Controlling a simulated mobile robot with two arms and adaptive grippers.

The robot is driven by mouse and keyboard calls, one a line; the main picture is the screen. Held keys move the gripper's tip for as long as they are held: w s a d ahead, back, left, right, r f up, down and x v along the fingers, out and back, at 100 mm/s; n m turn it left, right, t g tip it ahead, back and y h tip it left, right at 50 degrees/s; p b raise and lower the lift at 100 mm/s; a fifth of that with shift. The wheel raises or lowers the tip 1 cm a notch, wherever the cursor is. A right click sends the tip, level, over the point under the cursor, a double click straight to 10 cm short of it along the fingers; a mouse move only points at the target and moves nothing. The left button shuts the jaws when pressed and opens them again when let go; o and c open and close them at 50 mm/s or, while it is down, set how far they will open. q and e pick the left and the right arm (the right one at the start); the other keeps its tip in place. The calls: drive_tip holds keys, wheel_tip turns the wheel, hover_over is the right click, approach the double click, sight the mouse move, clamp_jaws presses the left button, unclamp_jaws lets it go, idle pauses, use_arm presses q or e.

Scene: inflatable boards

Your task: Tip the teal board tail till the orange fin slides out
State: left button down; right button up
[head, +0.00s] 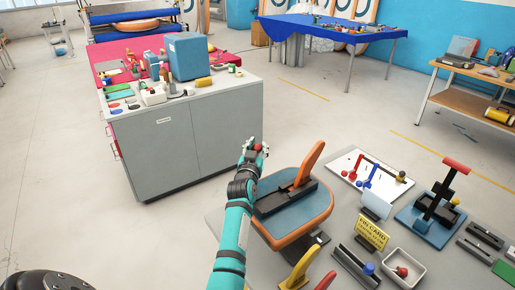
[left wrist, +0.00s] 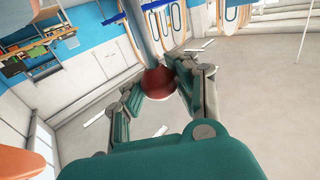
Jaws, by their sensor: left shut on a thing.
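The board tail (head: 318,209), with a blue-teal deck and an orange rim, rests on the near grey table. The orange fin (head: 310,163) stands tilted in a long black fin box on its deck. My left gripper (head: 255,149) is beyond the tail's far left edge, apart from the fin. In the left wrist view, my left gripper (left wrist: 155,90) is shut on a red ball-shaped knob (left wrist: 158,83) with a grey-blue rod running from it. What the rod joins is hidden. My right gripper is not in view.
On the table right of the tail are a white tray (head: 345,168) with red and blue tools, a yellow sign (head: 372,236), a blue-based clamp (head: 432,225) and a white dish (head: 404,268). Yellow and red fins stand at the near edge. A grey cabinet (head: 190,135) stands left.

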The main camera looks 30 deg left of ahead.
use_arm(q)
drive_tip(key=s+n+b, duration=0.1)
drive_tip(key=b, duration=0.1)
drive_tip(key=s+a+f+n+t+y+b, duration=0.1)
drive_tip(key=s+b, duration=0.1)
drive_tip(key=s+a+f+n+t+b, duration=0.1)
drive_tip(key=s+b, duration=0.1)
drive_tip(key=b, duration=0.1)
drive_tip(key=shift+n+y, duration=0.3)
drive_tip(key=shift+y, duration=0.1)
drive_tip(key=c, duration=1.5)
unclamp_jaws()
drive_tip(key=o, duration=0.5)
drive_tip(key=shift+s+r, duration=0.2)
drive_tip(key=shift+s, duration=0.05)
drive_tip(key=shift+c, duration=0.2)
drive_tip(key=shift+o, duration=0.4)
drive_tip(key=shift+r+t, duration=0.1)
drive_tip(key=shift+t, duration=0.2)
drive_tip(key=shift+w, duration=0.1)
